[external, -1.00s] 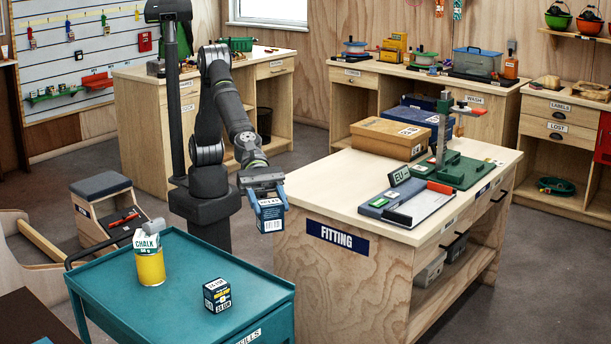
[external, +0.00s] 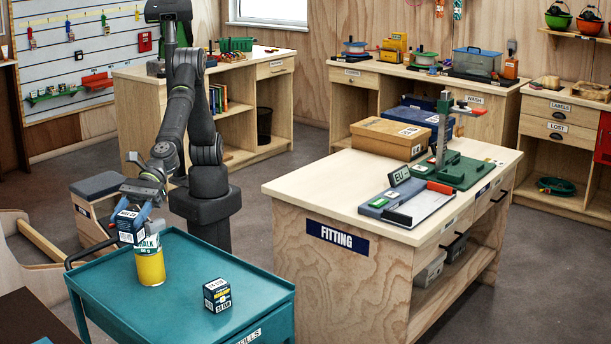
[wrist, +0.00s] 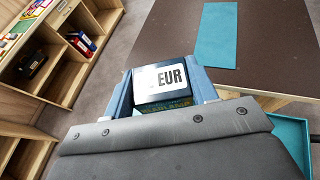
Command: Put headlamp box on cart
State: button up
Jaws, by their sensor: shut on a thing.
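My gripper (external: 138,208) is shut on a small dark blue box with white labels (external: 130,226), which I take to be the headlamp box. In the wrist view the box (wrist: 162,82) sits between the two blue fingers (wrist: 165,90), with a label reading "EUR" facing the camera. The gripper holds it in the air at the left end of the teal cart (external: 190,312). In the external view the box overlaps the top of the yellow chalk container (external: 150,267); I cannot tell whether they touch.
Another dark box with a price label (external: 217,295) stands on the cart's right part. The cart top between it and the chalk container is clear. A dark brown tabletop (wrist: 270,50) with a teal strip (wrist: 216,35) lies beyond the gripper. The fitting bench (external: 290,190) stands right.

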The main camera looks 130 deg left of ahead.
notch_tip(320, 180, down, 10)
jog(key=shift+w+a+f, duration=0.45)
jog(key=shift+w+f, duration=1.35)
jog(key=shift+w, duration=0.1)
jog(key=shift+w+a+f, duration=0.4)
jog(key=shift+w+f, duration=1.35)
jog(key=shift+w, duration=0.1)
jog(key=shift+w+a+f, duration=0.45)
jog(key=shift+w+f, duration=1.35)
jog(key=shift+w, duration=0.1)
jog(key=shift+f, duration=0.2)
jog(key=o, duration=1.1)
